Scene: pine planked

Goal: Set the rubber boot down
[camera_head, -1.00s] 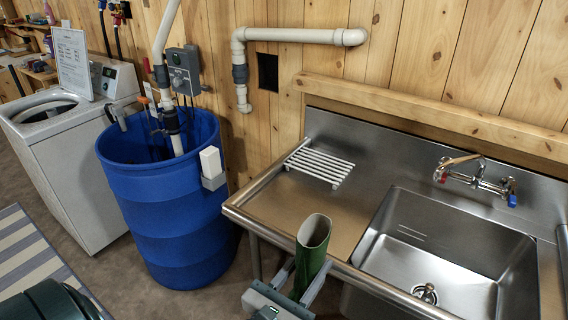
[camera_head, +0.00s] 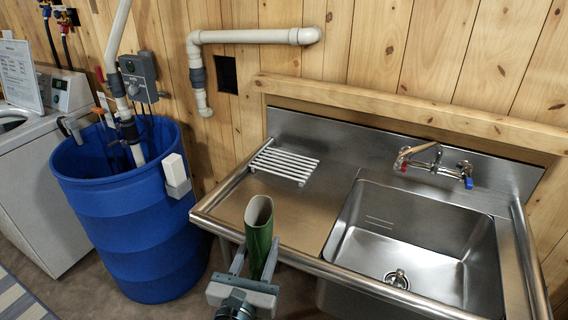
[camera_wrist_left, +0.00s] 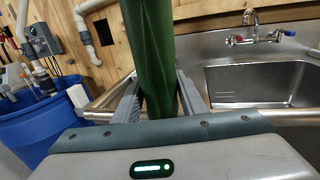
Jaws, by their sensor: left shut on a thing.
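A green rubber boot (camera_head: 258,232) is held upright, its open top facing up, in front of the sink counter's front edge. My left gripper (camera_head: 253,268) is shut on it, with one finger on each side. In the left wrist view the boot (camera_wrist_left: 149,60) rises between the two fingers of my left gripper (camera_wrist_left: 157,100); its top is out of frame and its lower part is hidden behind the gripper. My right gripper is not in view.
A white rack (camera_head: 285,164) lies at the back of the drainboard. The sink basin (camera_head: 400,255) with its faucet (camera_head: 435,165) is at the right. A blue barrel (camera_head: 135,225) with pipes stands left of the counter, and a white washer (camera_head: 40,185) beyond it.

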